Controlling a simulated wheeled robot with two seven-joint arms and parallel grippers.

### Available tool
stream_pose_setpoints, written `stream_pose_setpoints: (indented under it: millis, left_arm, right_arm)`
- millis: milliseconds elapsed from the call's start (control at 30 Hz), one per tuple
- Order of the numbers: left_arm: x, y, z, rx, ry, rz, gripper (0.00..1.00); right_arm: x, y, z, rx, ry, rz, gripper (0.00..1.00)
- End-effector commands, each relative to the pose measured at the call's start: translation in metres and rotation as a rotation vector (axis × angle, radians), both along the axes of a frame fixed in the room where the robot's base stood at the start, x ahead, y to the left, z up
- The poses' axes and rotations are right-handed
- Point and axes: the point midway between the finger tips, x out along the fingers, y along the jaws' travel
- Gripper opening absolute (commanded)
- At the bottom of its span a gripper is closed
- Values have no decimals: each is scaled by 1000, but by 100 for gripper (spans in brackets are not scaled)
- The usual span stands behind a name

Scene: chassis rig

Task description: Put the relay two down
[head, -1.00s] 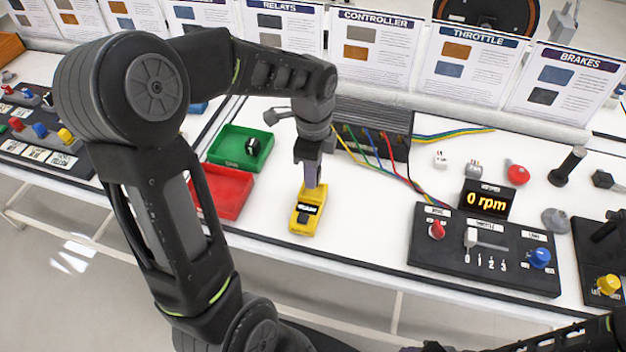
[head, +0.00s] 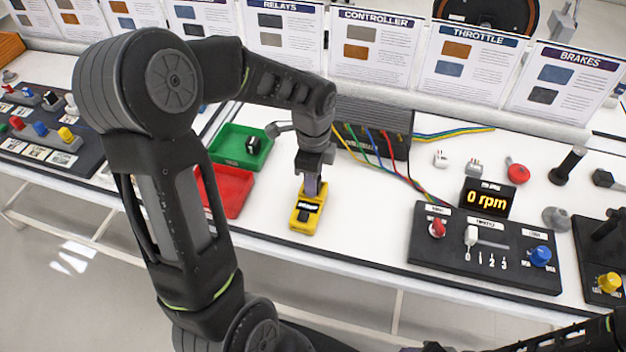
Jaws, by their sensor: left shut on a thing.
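My left gripper (head: 312,190) reaches down over the back end of a yellow device (head: 304,220) with a dark face and a pale label, on the white bench. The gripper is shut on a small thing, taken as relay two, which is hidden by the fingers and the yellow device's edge. I cannot tell whether that thing touches the device. A small black and white block (head: 253,146), like a relay, lies in the green tray (head: 226,152). The red tray (head: 232,200) beside it shows nothing inside. My right gripper is not visible.
A black control panel (head: 440,262) with a red knob, a lever and a blue knob stands to the right, below an orange "0 rpm" display (head: 486,201). Coloured wires run from a dark box (head: 370,142) behind. Bench is clear between the yellow device and the panel.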

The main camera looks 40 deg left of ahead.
Motion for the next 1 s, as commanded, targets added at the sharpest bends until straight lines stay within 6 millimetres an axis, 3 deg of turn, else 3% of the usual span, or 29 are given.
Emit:
stream_pose_setpoints:
  millis: [67,100,333,667,867,1000]
  left_arm:
    - [-6,-2,-11,-6,18,0,0]
    - [-6,-2,-12,-7,19,0,31]
    - [-6,-2,-13,-7,20,3,50]
    - [-8,-1,-11,-7,24,6,50]
    - [-7,-1,9,-5,21,4,50]
    - [-5,-1,39,-5,14,3,50]
  right_arm:
    - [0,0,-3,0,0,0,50]
    - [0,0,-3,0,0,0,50]
    - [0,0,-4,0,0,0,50]
    - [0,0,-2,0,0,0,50]
    - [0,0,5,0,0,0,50]
    - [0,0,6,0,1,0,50]
